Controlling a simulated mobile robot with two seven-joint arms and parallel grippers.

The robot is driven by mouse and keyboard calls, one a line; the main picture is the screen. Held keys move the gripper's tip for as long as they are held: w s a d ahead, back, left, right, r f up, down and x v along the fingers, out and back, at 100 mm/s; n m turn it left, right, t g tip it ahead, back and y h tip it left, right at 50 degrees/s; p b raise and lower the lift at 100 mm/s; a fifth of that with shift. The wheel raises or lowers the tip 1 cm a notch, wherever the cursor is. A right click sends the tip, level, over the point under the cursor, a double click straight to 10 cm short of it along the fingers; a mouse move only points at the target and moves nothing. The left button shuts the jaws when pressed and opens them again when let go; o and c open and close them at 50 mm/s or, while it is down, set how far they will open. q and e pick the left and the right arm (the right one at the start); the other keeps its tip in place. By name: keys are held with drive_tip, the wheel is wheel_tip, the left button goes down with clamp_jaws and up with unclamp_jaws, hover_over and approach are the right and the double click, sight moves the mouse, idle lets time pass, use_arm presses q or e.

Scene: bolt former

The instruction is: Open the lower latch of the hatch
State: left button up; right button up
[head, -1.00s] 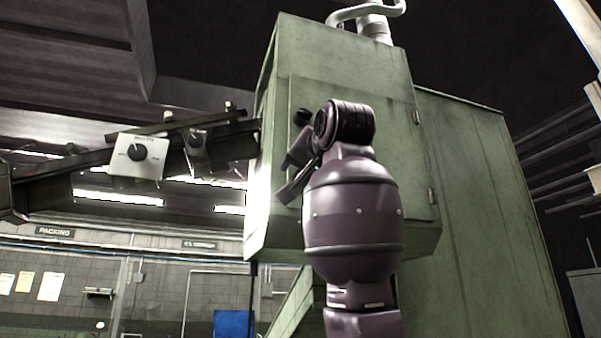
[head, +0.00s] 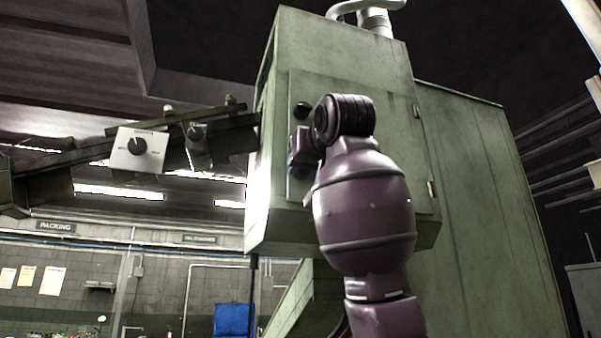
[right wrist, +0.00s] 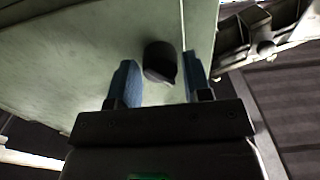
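The hatch (head: 385,95) is a closed green door on the front of a tall green machine. Its black upper latch knob (head: 302,109) shows near its left edge in the head view. My right gripper (head: 296,165) is just below that knob, against the hatch's left side. In the right wrist view, a black knob, which appears to be the lower latch (right wrist: 160,60), sits between the blue fingertips of my open right gripper (right wrist: 161,76). Gaps show on both sides of it. The lower latch is hidden in the head view by my right arm. My left gripper is not in view.
A dark conveyor beam (head: 225,138) with a white dial box (head: 139,148) runs in from the left to the machine. Hinges (head: 417,111) line the hatch's right edge. A pipe (head: 373,20) rises from the machine's top.

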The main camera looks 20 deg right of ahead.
clamp_jaws()
drive_tip(key=m+b, duration=0.1)
drive_tip(key=m, duration=0.6)
drive_tip(key=shift+m, duration=0.4)
drive_tip(key=o, duration=0.6)
unclamp_jaws()
drive_tip(key=shift+s+d+b, duration=0.15)
drive_tip(key=shift+s+b, duration=1.35)
drive_tip(key=shift+s, duration=2.5)
